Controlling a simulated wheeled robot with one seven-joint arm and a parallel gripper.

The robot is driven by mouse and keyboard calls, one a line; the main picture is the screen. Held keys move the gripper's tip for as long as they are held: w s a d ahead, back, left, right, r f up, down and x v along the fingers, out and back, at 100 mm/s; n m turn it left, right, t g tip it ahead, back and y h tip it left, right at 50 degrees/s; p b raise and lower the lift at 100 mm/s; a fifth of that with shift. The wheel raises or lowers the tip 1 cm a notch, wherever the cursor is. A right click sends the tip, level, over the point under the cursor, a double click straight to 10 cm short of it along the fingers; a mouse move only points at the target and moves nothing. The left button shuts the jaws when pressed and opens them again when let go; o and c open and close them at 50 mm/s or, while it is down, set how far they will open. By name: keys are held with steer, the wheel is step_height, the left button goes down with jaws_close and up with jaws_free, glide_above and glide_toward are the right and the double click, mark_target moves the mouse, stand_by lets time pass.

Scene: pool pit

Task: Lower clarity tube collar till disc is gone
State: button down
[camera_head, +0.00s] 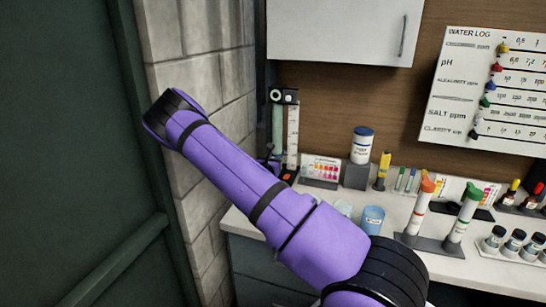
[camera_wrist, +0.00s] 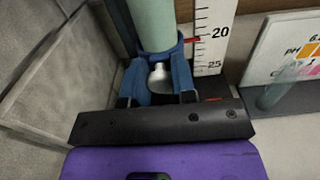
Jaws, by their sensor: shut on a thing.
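The clarity tube (camera_head: 277,130) is a pale green upright cylinder by the block wall, beside a white scale (camera_head: 293,135). In the wrist view the tube's lower part (camera_wrist: 154,22) meets a blue collar (camera_wrist: 178,48), with a red pointer a little below the 20 mark on the scale (camera_wrist: 212,20). My gripper (camera_wrist: 158,88) is shut at the collar's front, around a rounded silvery piece (camera_wrist: 159,73); the exact contact is hard to make out. In the head view my gripper is mostly hidden behind my arm. The disc inside the tube cannot be seen.
The block wall (camera_head: 190,50) stands close on the left. A white cabinet (camera_head: 340,30) hangs above. A colour card (camera_head: 320,168), a dark-lidded jar (camera_head: 362,145) and a blue cup (camera_head: 372,219) stand on the counter to the right. A water log board (camera_head: 485,90) hangs at right.

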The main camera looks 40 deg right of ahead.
steer(key=c, duration=1)
jaws_free()
steer(key=shift+o, duration=0.2)
steer(key=shift+a, duration=0.1)
steer(key=v, duration=1)
steer(key=shift+s+a, duration=0.2)
steer(key=shift+s, duration=0.05)
